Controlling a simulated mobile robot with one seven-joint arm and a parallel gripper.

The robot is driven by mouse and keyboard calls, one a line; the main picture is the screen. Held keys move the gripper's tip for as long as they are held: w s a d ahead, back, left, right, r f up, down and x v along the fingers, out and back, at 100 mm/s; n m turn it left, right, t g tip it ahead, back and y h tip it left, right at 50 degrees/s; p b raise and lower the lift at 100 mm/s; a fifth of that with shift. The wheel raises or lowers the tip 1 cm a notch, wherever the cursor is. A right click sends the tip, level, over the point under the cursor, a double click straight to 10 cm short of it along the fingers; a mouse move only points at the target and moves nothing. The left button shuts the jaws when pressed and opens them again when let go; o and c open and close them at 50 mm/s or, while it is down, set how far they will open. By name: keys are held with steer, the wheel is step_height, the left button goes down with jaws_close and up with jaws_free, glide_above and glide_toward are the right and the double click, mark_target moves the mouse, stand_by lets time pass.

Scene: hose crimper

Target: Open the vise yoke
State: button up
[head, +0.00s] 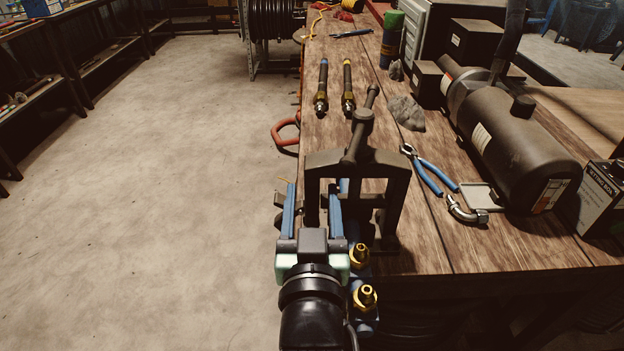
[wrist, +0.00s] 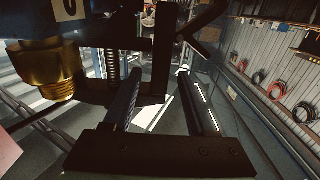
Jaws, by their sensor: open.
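The vise yoke (head: 385,163) is a dark arch standing upright at the near end of the wooden bench, with a screw and slanted handle (head: 361,125) on top. My gripper (head: 312,195) is open at the yoke's near left side. Its two blue fingers lie in front of the yoke's left leg and partly hide it. In the wrist view my gripper's fingers (wrist: 162,95) are apart, with dark metal parts of the vise close to their tips. I cannot tell whether either finger touches the yoke.
Brass fittings (head: 360,256) stand just right of my gripper; one brass part (wrist: 50,72) shows large in the wrist view. Blue-handled pliers (head: 432,175), an elbow fitting (head: 467,211) and a dark cylindrical machine (head: 520,145) lie right. Two hose ends (head: 348,88) lie behind. Floor at left is clear.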

steer(key=shift+w, duration=1.7)
jaws_close()
